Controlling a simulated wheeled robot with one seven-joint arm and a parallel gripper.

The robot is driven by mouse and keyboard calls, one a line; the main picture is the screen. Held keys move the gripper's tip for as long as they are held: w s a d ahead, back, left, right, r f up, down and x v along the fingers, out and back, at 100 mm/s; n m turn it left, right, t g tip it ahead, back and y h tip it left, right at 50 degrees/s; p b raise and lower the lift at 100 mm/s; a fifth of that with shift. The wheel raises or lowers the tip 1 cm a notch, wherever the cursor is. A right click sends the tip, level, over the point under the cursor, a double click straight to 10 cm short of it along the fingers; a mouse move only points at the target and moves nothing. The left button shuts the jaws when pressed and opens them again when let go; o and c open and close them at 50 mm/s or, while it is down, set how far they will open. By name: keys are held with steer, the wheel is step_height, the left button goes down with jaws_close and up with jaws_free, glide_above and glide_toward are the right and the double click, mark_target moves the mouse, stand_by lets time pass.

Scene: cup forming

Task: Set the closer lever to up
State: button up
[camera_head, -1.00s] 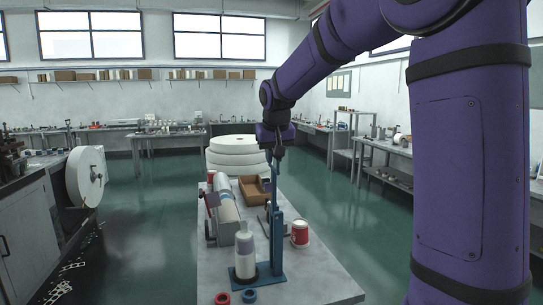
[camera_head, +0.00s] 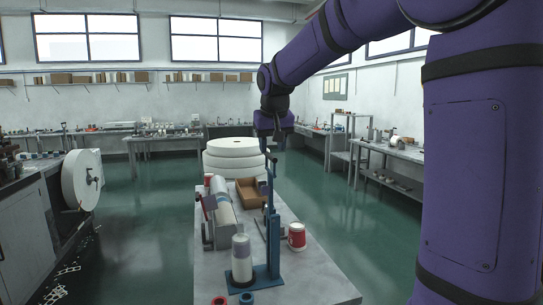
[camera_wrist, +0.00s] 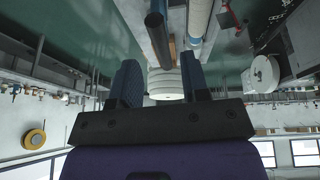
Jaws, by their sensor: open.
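The closer is a blue upright stand (camera_head: 273,232) on a blue base plate at the near part of the table. A dark lever arm (camera_head: 270,158) shows at the top of its post, steep in the head view; its exact angle is hard to tell. A white cylinder with a grey-lilac top (camera_head: 241,262) stands upright on the base plate. My gripper (camera_head: 279,139) is above and just beyond the post top, apart from it as far as I can tell. In the wrist view my gripper (camera_wrist: 160,82) has its fingers wide apart with nothing held; a dark bar (camera_wrist: 157,35) shows beyond them.
A red-and-white tub (camera_head: 297,237) stands right of the post. A brown open box (camera_head: 250,192) and a long white roller (camera_head: 225,218) lie behind and left. Two rings, one red (camera_head: 219,300) and one blue (camera_head: 247,298), lie at the front. The table's right front is bare.

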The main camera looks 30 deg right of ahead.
steer(key=v, duration=0.6)
steer(key=shift+s+r, duration=0.1)
steer(key=shift+r, duration=0.05)
steer(key=shift+s, duration=0.15)
steer(key=s+a+f+n, duration=0.1)
steer(key=s+f, duration=0.3)
steer(key=s, duration=0.5)
steer(key=s+a+f+n+y, duration=0.1)
steer(key=s+a+f, duration=0.3)
steer(key=s, duration=0.6)
steer(key=s+a+f+t, duration=0.1)
steer(key=s+f, duration=0.3)
steer(key=s, duration=0.5)
steer(key=shift+s+a+f+n+y, duration=0.2)
steer(key=shift+s+a+n+y, duration=0.2)
steer(key=shift+a, duration=0.5)
